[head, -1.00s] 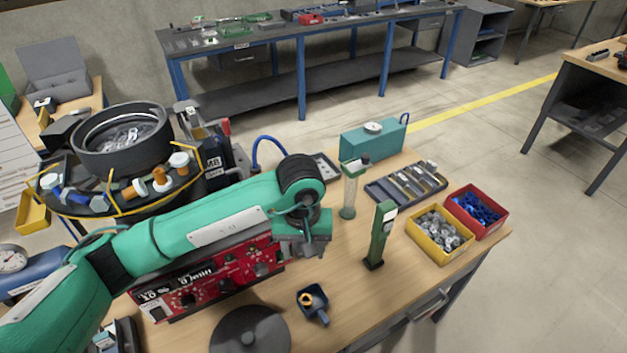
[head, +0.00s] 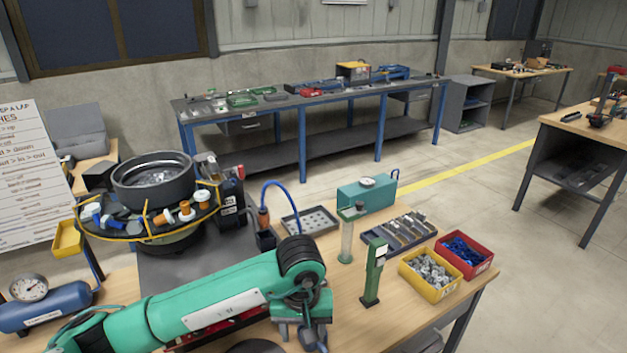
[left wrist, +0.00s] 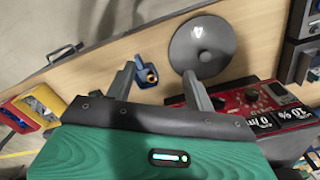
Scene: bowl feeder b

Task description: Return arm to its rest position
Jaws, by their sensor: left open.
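My left arm, green, reaches in from the lower left of the head view. Its left gripper (head: 308,335) points down over the front part of the workbench (head: 352,325), at the bottom edge of that view. In the left wrist view the two fingers of the left gripper (left wrist: 158,88) stand apart with nothing between them. My right gripper is in neither view.
A bowl feeder (head: 152,183) stands at the left. A red control panel (left wrist: 262,97) is beside the gripper. A green post (head: 374,270), a yellow bin (head: 431,274), a red bin (head: 465,254) and a slotted tray (head: 400,232) stand at the right.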

